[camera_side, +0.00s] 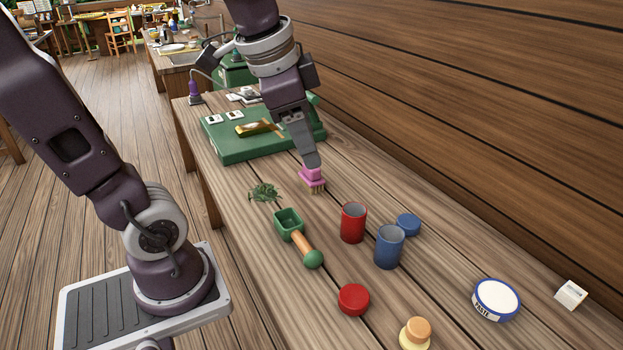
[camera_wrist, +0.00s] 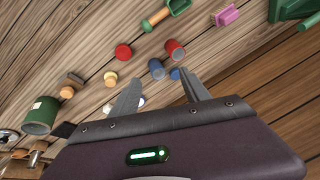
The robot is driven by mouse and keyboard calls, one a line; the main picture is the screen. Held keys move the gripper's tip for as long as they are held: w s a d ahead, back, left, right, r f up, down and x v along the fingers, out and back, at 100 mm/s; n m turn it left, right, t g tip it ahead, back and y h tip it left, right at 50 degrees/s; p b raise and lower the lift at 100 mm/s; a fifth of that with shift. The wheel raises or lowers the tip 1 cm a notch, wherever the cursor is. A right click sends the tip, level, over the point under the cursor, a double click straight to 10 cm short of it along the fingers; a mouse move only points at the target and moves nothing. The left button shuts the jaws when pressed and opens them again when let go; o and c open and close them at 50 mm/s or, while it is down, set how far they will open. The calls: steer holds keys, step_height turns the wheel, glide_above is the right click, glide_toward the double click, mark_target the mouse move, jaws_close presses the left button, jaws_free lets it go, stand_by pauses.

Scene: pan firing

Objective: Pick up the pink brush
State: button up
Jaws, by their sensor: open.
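The pink brush (camera_side: 312,177) sits on the wooden bench with its tan bristles downward, just in front of the green board. It also shows at the top right of the wrist view (camera_wrist: 227,16). My gripper (camera_side: 312,164) points downward, and its fingertips overlap the brush's top in the side view. In the wrist view my gripper (camera_wrist: 160,74) has its two fingers spread apart with nothing held. The brush lies well off to the upper right there, not between the fingers. I cannot tell the exact height gap from the side view.
A green board (camera_side: 238,152) lies behind the brush. A green scoop (camera_side: 289,224), a red can (camera_side: 353,223), a blue can (camera_side: 389,246), a blue lid (camera_side: 408,225) and a red lid (camera_side: 354,299) stand in front. A wooden wall (camera_side: 470,90) runs along the right.

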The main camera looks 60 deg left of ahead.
steer(key=w+a+f+m+g, duration=0.25)
steer(key=w+a+m, duration=0.25)
steer(key=w+a, duration=0.55)
steer(key=m+g+h, duration=0.1)
steer(key=m+g, duration=0.1)
steer(key=m, duration=0.7)
glide_above(311, 176)
steer(key=a, duration=0.4)
steer(key=f, duration=1.7)
steer(key=shift+w+d+f, duration=0.15)
steer(key=shift+w+d, duration=0.05)
steer(key=shift+w, duration=0.15)
steer(key=f, duration=0.4)
steer(key=d+f, duration=0.1)
steer(key=f, duration=0.1)
steer(key=shift+w+f, duration=0.3)
steer(key=shift+w, duration=0.1)
steer(key=shift+f, duration=0.3)
jaws_close()
